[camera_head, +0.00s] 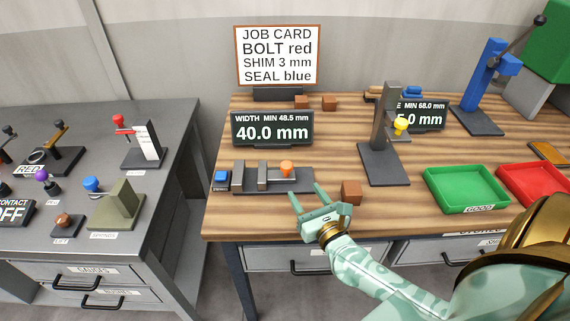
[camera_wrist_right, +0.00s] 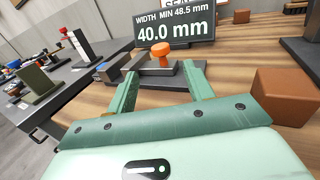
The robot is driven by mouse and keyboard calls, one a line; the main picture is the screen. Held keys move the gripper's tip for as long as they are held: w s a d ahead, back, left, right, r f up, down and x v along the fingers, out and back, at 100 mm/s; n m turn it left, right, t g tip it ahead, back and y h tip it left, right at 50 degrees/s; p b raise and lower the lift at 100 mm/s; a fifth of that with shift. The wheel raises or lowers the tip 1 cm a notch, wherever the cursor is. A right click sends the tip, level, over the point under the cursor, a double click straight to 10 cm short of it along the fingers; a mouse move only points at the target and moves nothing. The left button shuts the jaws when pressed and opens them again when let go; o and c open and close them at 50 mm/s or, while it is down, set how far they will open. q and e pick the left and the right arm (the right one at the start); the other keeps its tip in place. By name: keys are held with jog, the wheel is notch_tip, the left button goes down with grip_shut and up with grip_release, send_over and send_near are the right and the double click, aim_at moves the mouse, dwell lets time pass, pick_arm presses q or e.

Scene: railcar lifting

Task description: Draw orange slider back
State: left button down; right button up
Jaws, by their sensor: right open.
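The orange slider knob (camera_head: 286,168) stands on the right part of a grey gauge base (camera_head: 300,185) on the wooden bench. It also shows in the right wrist view (camera_wrist_right: 161,52), between and beyond my fingers. My right gripper (camera_head: 307,190) is open and empty, just in front of the slider and a little to its right in the head view. In the right wrist view my right gripper (camera_wrist_right: 163,80) has its two fingers apart, pointing toward the knob. I cannot tell whether a finger touches the gauge. My left gripper is in neither view.
A display (camera_head: 272,130) behind the gauge reads 40.0 mm. A brown block (camera_head: 351,192) sits right of my gripper. A dark stand with a yellow knob (camera_head: 400,125), a green tray (camera_head: 466,188) and a red tray (camera_head: 535,186) lie farther right. Another grey table (camera_head: 165,108) stands left.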

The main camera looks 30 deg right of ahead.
aim_at(289, 169)
jog(key=w, duration=0.4)
jog(key=w+d, duration=0.1)
jog(key=w, duration=0.3)
jog(key=w+d, duration=0.1)
jog(key=w, duration=0.3)
jog(key=shift+w, duration=0.1)
grip_shut()
jog(key=shift+s+d+b, duration=0.2)
jog(key=shift+s+d, duration=0.2)
jog(key=shift+d, duration=0.2)
jog(key=shift+s+d+b, duration=0.2)
jog(key=shift+s+d, duration=0.15)
jog(key=shift+d, duration=0.25)
jog(key=shift+c, duration=1)
grip_release()
jog(key=shift+o, duration=1)
jog(key=shift+s+d, duration=0.1)
